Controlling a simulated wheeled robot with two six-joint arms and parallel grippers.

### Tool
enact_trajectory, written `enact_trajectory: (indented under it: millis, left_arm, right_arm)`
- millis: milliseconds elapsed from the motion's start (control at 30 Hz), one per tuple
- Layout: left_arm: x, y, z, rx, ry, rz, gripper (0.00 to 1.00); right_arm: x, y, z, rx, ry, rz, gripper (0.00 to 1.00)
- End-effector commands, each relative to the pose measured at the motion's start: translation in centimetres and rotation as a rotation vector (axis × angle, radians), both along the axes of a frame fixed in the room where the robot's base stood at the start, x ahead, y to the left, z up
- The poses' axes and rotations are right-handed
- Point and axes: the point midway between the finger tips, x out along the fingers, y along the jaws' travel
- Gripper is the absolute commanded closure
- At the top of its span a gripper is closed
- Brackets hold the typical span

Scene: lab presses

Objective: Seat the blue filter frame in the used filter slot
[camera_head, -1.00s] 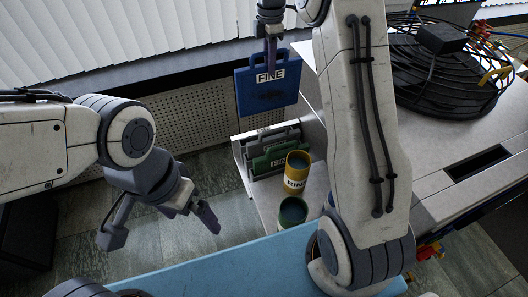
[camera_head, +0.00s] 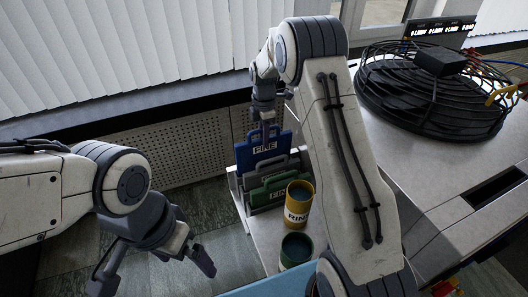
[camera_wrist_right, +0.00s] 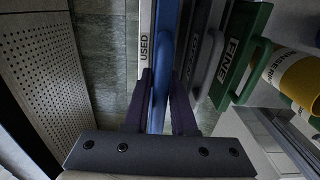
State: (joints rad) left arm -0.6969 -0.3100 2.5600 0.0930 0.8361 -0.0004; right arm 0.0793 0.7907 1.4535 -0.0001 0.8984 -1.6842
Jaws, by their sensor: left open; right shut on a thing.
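In the right wrist view the blue frame (camera_wrist_right: 160,50) shows edge-on between the fingers of the right gripper (camera_wrist_right: 160,82), beside the rack's white strip marked USED (camera_wrist_right: 144,45). A grey frame (camera_wrist_right: 205,55) and a green frame (camera_wrist_right: 240,50) stand on its other side. The blue frame's lower edge is hidden, so I cannot tell how deep it sits. My left gripper (camera_head: 153,270) is open and empty, away from the rack.
A yellow cup (camera_head: 298,203) and a green cup (camera_head: 296,250) stand right in front of the rack. A perforated panel (camera_head: 190,150) runs behind, on the left. A black coiled fan-like guard (camera_head: 435,95) sits on the bench at right.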

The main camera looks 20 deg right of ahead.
Motion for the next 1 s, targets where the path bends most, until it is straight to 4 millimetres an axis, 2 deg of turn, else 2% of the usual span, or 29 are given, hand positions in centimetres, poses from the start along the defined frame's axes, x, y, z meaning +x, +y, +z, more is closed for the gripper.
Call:
enact_trajectory:
  millis: [100,333,533,900,933,967,1000]
  left_arm:
    - [0.0,0.0,0.4,0.0,0.0,0.0,0.0]
    - [0.0,0.0,0.7,0.0,0.0,0.0,0.0]
    - [0.0,0.0,1.2,0.0,0.0,0.0,0.0]
    - [0.0,0.0,0.9,0.0,0.0,0.0,0.0]
    - [0.0,0.0,1.0,0.0,0.0,0.0,0.0]
    - [0.0,0.0,1.0,0.0,0.0,0.0,0.0]
    - [0.0,0.0,1.0,0.0,0.0,0.0,0.0]
  right_arm:
    - [-0.1,0.0,-1.9,0.0,0.002,0.0,1.0]
    - [0.0,0.0,-3.6,0.0,0.0,0.0,1.0]
    - [0.0,0.0,-6.3,0.0,0.001,0.0,1.0]
    - [0.0,0.0,-7.0,0.0,-0.001,0.0,1.0]
    - [0.0,0.0,-6.9,0.0,-0.001,0.0,0.64]
    - [0.0,0.0,-6.9,0.0,-0.001,0.0,0.53]
    - [0.0,0.0,-6.9,0.0,-0.001,0.0,0.46]
